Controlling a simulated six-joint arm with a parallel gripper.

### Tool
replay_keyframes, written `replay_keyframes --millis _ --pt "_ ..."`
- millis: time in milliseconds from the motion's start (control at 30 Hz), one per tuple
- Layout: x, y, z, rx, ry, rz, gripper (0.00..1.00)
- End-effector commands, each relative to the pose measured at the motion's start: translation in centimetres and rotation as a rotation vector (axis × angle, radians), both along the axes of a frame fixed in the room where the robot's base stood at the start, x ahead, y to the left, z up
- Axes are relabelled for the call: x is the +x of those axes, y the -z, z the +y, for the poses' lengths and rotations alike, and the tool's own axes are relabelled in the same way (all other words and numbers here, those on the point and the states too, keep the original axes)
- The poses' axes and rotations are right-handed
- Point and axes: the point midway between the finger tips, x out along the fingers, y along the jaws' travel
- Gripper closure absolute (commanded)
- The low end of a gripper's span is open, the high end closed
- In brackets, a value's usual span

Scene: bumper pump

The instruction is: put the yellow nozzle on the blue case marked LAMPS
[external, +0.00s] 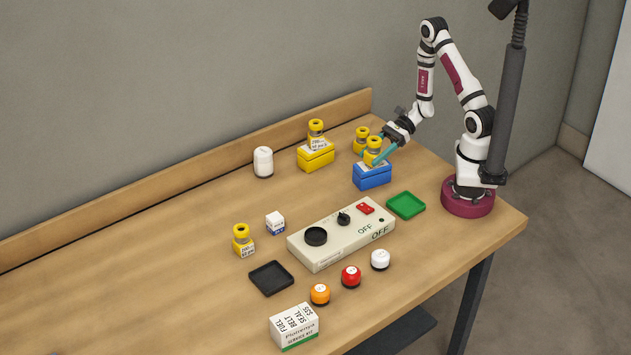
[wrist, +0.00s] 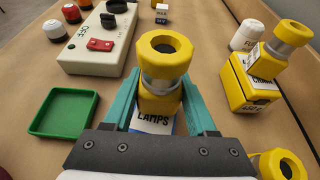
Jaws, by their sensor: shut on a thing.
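My gripper (external: 369,157) has its teal fingers shut on a yellow nozzle (external: 374,146) with a grey neck. The nozzle is upright at the top of the blue case (external: 372,179). In the wrist view the nozzle (wrist: 163,52) stands between the fingers (wrist: 160,88), and the white LAMPS label (wrist: 154,122) shows just below it. Most of the blue case is hidden there by the nozzle and gripper. I cannot tell whether the nozzle's base touches the case top.
Another yellow nozzle (external: 361,134) stands close behind the blue case. A yellow case (external: 316,160) with a nozzle on top is to the left. A white canister (external: 263,162) stands farther left.

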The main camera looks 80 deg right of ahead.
Motion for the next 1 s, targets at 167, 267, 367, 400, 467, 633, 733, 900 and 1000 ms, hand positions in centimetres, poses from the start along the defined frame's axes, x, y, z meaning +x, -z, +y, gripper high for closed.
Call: replay_keyframes --millis 167,267,367,400,467,633,733,900,1000 --pt "0.0 0.3 0.0 0.001 0.0 0.0 1.0" --pt "0.0 0.2 0.0 0.0 0.0 0.0 0.27" --pt "0.0 0.2 0.0 0.001 0.0 -0.001 0.13" --pt "0.0 0.2 0.0 0.001 0.0 -0.001 0.13" --pt "0.0 0.2 0.0 0.001 0.0 -0.001 0.13" --pt "0.0 0.1 0.0 0.001 0.0 -0.001 0.13" --pt "-0.6 -0.5 -0.8 0.0 0.003 -0.003 0.13" --pt "-3.3 -2.1 -3.6 -0.002 0.007 -0.004 0.13" --pt "-5.0 -3.1 -5.3 -0.003 0.007 -0.003 0.13"
